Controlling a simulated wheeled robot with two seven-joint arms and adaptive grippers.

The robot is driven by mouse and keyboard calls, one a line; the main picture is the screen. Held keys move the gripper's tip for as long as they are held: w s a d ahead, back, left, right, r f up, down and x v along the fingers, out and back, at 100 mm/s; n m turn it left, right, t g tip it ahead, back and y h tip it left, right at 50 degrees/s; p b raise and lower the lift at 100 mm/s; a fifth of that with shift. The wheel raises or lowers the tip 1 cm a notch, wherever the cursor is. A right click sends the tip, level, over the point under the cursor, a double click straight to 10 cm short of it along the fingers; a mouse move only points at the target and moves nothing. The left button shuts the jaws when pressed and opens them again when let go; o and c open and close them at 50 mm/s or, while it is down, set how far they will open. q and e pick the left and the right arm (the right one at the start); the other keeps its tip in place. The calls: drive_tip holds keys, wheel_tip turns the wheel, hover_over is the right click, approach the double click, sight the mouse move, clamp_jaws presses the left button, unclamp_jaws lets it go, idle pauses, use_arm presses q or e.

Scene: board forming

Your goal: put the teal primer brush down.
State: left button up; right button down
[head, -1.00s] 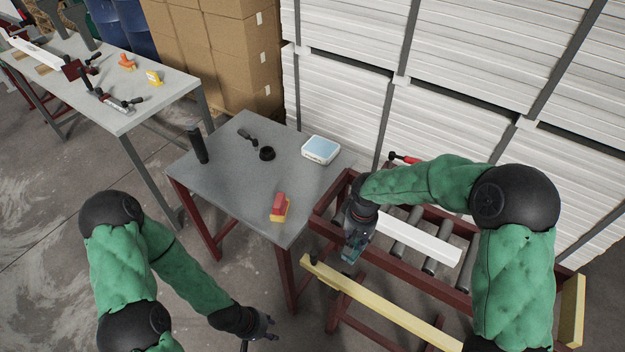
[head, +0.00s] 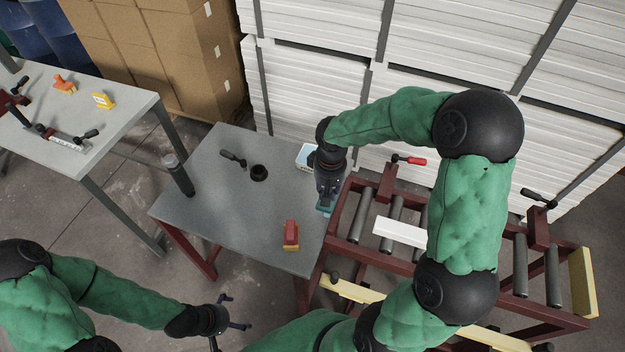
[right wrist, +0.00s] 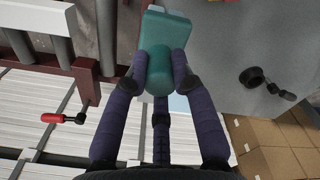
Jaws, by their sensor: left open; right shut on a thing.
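The teal primer brush (right wrist: 157,65) is between the fingers of my right gripper (right wrist: 160,78) in the right wrist view. In the head view only a bit of the brush (head: 324,210) shows below my right gripper (head: 328,195), over the right edge of the small grey table (head: 215,215). I cannot tell whether the brush touches the table. My right gripper is shut on it. My left gripper (head: 232,312) is open and empty, low in front of the table.
A black cup (head: 259,172), a dark-handled tool (head: 233,158), a dark cylinder (head: 178,174) and a partly hidden white-blue box (head: 305,155) are also there. A roller frame (head: 350,215) adjoins on the right. The table's middle is clear.

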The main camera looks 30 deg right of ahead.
drive_tip(key=shift+w+d+f+b, duration=0.3)
drive_tip(key=shift+w+d+f, duration=0.3)
drive_tip(key=shift+w+f, duration=1.4)
drive_tip(key=shift+w+d+f+b, duration=0.35)
drive_tip(key=shift+w+d+f, duration=0.2)
drive_tip(key=shift+w+f, duration=1.45)
drive_tip(key=shift+w+d+f+b, duration=0.3)
drive_tip(key=shift+w+d+f, duration=0.3)
drive_tip(key=shift+w+f, duration=1.4)
drive_tip(key=shift+s+f, duration=0.15)
drive_tip(key=shift+s, duration=0.05)
drive_tip(key=shift+f, duration=0.15)
drive_tip(key=c, duration=1)
unclamp_jaws()
drive_tip(key=shift+c, duration=0.2)
